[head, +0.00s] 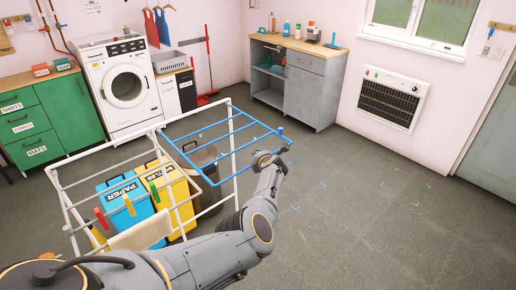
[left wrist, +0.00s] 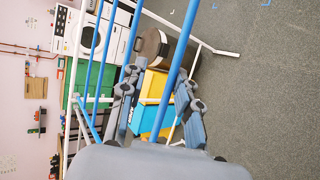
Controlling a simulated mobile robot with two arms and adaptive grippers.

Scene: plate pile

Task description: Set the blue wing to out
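The blue wing (head: 248,122) is a barred frame on the right side of the white drying rack (head: 62,185). It stretches out from the rack to the right, over a brown bin. My left gripper (head: 268,155) is beside the wing's outer right bar, near its corner. In the left wrist view, a blue bar of the wing (left wrist: 182,60) runs between the two spread fingers of my left gripper (left wrist: 152,112). The fingers stand apart from each other, with room around the bar. My right gripper is not in view.
Blue and yellow bins (head: 125,195) and a brown bin (head: 205,160) stand under the rack. Clothes pegs (head: 128,205) and a cloth (head: 140,232) are on its near bars. A grey cabinet (head: 305,85) stands behind. The floor to the right (head: 350,200) is clear.

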